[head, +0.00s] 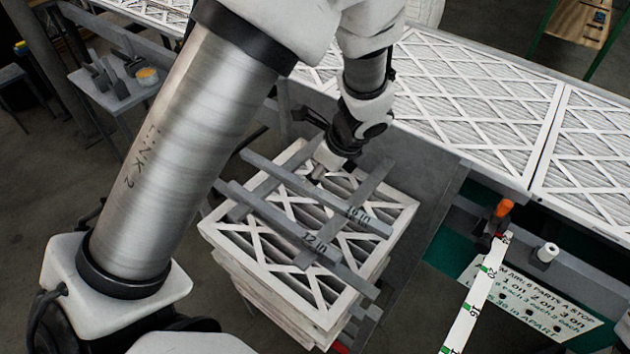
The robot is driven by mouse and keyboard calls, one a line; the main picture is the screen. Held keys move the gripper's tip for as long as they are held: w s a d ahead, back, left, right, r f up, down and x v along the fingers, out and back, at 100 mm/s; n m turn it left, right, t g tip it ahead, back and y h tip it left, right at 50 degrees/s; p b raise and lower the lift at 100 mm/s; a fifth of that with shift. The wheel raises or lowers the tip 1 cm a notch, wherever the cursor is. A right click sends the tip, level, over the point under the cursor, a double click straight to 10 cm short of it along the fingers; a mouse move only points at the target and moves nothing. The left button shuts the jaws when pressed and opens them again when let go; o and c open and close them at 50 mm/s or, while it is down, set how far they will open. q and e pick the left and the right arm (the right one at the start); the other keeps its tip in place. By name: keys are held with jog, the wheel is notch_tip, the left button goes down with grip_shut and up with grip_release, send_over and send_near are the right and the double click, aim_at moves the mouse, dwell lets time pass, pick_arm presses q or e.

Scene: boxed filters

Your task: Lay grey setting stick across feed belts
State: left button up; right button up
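Two long grey sticks lie slanting across a stack of white-framed pleated filters (345,305): one marked "16 in" (300,187) and one marked "12 in" (280,228). Other grey bars cross under or over them, one to the right (374,178); the exact order is hard to tell. My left gripper (318,176) points down at the stack's far side, just beyond the "16 in" stick. Its fingertips are small and dark, so whether they are open, or touch anything, is unclear. I cannot tell which parts are the feed belts. My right gripper is out of view.
Large filters (450,95) lie in a row along the back right. A white ruler with green marks (470,300), an orange-handled tool (502,210) and a printed sign (540,310) are at the lower right. A small side table (115,100) stands at the upper left.

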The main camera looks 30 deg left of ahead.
pick_arm(q)
jog(key=f, duration=0.1)
jog(key=s+a+f, duration=0.1)
jog(key=shift+s+f, duration=0.2)
jog(key=shift+f, duration=0.1)
jog(key=shift+w+a+f, duration=0.25)
jog(key=shift+f, duration=0.3)
jog(key=shift+w+a+f, duration=0.25)
jog(key=shift+f, duration=0.3)
jog(key=shift+w, duration=0.15)
jog(key=shift+s+r, duration=0.15)
jog(key=shift+s, duration=0.15)
grip_shut()
